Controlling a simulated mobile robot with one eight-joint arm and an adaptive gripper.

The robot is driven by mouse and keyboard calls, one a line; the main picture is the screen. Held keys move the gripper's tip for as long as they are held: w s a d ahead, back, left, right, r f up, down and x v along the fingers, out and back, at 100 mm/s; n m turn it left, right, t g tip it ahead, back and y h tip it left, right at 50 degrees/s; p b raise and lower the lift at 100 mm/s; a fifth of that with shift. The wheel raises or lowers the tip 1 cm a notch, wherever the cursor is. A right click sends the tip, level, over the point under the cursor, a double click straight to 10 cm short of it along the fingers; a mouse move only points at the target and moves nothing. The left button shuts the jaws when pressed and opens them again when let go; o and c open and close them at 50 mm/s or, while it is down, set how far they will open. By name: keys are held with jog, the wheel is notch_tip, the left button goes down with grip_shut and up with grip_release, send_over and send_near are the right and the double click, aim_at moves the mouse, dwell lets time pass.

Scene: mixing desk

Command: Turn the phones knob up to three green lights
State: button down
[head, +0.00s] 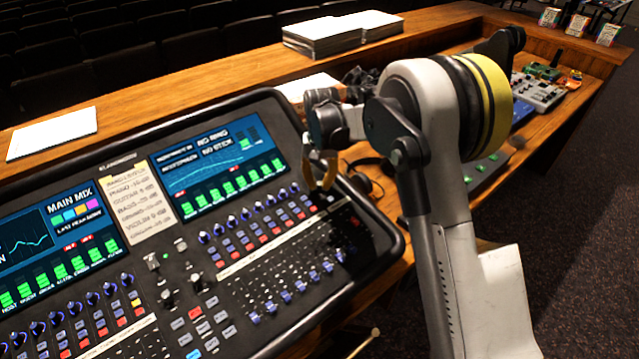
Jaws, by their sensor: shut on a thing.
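The mixing desk (262,225) fills the left and middle of the head view. My gripper (322,187) reaches down to the desk's upper right corner, just right of the right screen. Its yellowish fingers are shut on a small knob there, which they mostly hide. I take this to be the phones knob, but I cannot read its label. No row of lights belonging to it can be made out, so I cannot tell how many are green.
Blue knobs, coloured buttons and faders (285,291) crowd the panel left of and below my gripper. Headphones (362,180) lie just right of the desk. A paper note (147,201) sits between the two screens. Books (338,36) lie on the wooden ledge behind.

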aim_at(321, 183)
jog(key=shift+m, duration=0.4)
jog(key=c, duration=1.3)
grip_release()
notch_tip(321, 183, up, 12)
jog(key=shift+d, duration=0.15)
